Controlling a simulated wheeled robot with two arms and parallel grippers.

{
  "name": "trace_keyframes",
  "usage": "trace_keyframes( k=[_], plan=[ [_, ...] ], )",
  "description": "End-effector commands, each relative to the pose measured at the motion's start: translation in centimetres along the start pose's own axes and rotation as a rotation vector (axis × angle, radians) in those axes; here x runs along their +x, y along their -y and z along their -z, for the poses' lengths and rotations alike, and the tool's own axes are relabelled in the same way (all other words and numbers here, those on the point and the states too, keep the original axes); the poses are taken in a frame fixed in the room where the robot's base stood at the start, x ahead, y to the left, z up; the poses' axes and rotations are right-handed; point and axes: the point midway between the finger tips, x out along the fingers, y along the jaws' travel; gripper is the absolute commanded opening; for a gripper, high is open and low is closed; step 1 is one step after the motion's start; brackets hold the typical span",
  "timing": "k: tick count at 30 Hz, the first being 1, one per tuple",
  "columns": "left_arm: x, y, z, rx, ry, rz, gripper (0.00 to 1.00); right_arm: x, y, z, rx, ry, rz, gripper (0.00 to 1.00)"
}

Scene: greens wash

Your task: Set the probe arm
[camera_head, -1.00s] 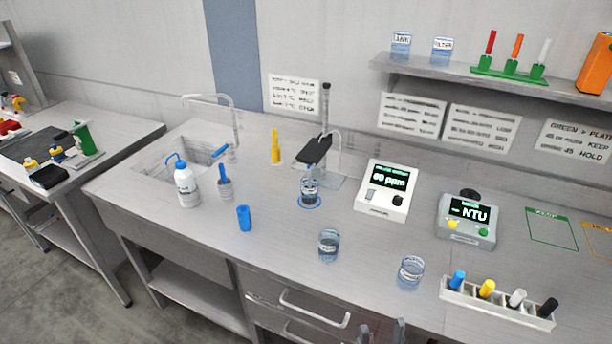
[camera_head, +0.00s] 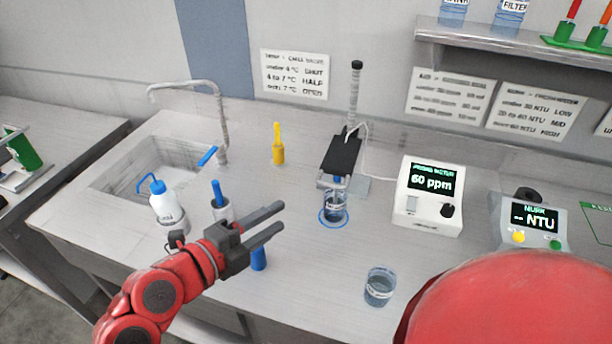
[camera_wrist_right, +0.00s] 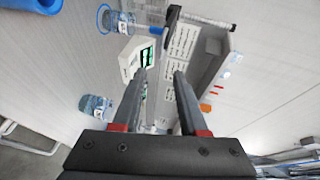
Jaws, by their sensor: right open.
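The probe arm (camera_head: 342,154) is a black block on a stand with an upright ribbed rod and a white cable. It sits above a labelled beaker (camera_head: 335,209) on a blue ring (camera_head: 322,217); a blue part shows at the beaker's mouth. The white meter (camera_head: 429,197) to its right reads "60 ppm". My right gripper (camera_head: 280,218) is open and empty, left of and nearer than the beaker, its fingers pointing right. In the right wrist view, the gripper (camera_wrist_right: 160,74) has nothing between its fingers, with the beaker (camera_wrist_right: 122,22) at upper left. My left gripper is out of view.
A blue cylinder (camera_head: 259,258) stands just below my right gripper. Another beaker (camera_head: 380,286) stands in front; an NTU meter (camera_head: 533,226) is right.

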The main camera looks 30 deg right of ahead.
Motion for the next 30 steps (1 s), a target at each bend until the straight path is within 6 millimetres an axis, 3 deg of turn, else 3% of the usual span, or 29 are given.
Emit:
trace_keyframes(
  k=[18, 24, 30],
  plan=[
    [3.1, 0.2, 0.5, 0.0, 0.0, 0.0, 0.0, 13.4, 0.4, 0.4, 0.0, -0.012, 0.006, 0.42],
    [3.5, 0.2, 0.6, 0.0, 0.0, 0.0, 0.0, 16.0, 0.4, 0.3, 0.001, -0.009, 0.008, 0.42],
    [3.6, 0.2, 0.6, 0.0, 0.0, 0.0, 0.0, 16.8, 0.2, 0.3, 0.001, -0.007, 0.006, 0.42]
  ],
)
